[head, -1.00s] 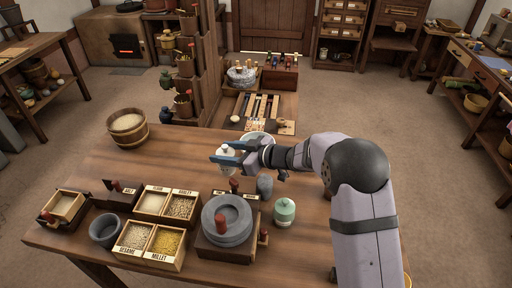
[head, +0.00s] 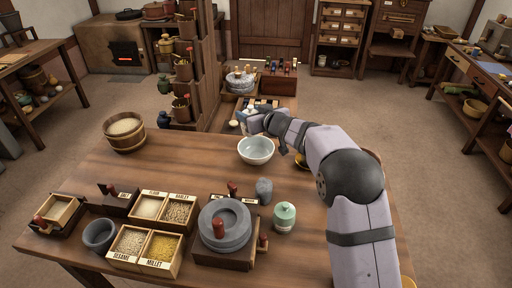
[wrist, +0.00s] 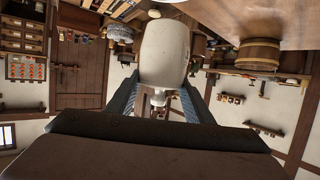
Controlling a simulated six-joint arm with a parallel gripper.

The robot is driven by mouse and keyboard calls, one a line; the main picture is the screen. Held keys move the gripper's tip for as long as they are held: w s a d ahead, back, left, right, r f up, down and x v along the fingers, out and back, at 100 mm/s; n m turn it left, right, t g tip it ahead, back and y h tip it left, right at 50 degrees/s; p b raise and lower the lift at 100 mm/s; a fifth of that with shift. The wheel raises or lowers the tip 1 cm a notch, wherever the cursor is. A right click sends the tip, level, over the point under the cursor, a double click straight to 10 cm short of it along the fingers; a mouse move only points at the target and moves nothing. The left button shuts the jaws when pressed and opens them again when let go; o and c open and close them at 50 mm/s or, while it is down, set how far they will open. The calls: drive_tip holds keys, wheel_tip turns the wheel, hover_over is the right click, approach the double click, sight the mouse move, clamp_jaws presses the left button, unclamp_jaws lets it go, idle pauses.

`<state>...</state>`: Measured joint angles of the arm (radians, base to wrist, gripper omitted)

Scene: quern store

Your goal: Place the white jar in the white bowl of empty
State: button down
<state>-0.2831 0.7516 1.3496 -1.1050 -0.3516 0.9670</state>
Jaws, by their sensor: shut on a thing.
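The white jar (wrist: 165,52) shows large and close in the wrist view, between the two fingers of my gripper (wrist: 160,90). My gripper is shut on it. In the head view my gripper (head: 247,120) is beyond the white bowl, raised near the table's far edge, and the jar is mostly hidden or too small to make out there. The white bowl (head: 256,151) stands upright on the wooden table, just nearer than my gripper and apart from it. Its inside looks empty.
A wooden bucket (head: 124,137) stands at the table's far left. A quern (head: 223,228), a green lidded jar (head: 284,217), a grey stone cup (head: 264,190) and grain boxes (head: 158,240) fill the front. The table between bucket and bowl is clear.

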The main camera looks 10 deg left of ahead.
drive_tip(key=shift+w+d+f+m+t+h, duration=0.15)
drive_tip(key=shift+d+f+m+h, duration=0.05)
drive_tip(key=shift+d+f, duration=0.2)
drive_tip(key=shift+w+d+f+m+t+h, duration=0.15)
drive_tip(key=shift+d+f+m+h, duration=0.1)
drive_tip(key=shift+d, duration=0.2)
drive_tip(key=shift+f+b, duration=1.2)
drive_tip(key=shift+f, duration=3.75)
drive_tip(key=shift+f, duration=0.15)
drive_tip(key=c, duration=0.9)
unclamp_jaws()
drive_tip(key=shift+f, duration=0.15)
drive_tip(key=shift+s+r, duration=0.1)
drive_tip(key=shift+r, duration=0.1)
drive_tip(key=shift+b+v, duration=0.55)
drive_tip(key=shift+v, duration=5.45)
drive_tip(key=shift+d+f, duration=0.1)
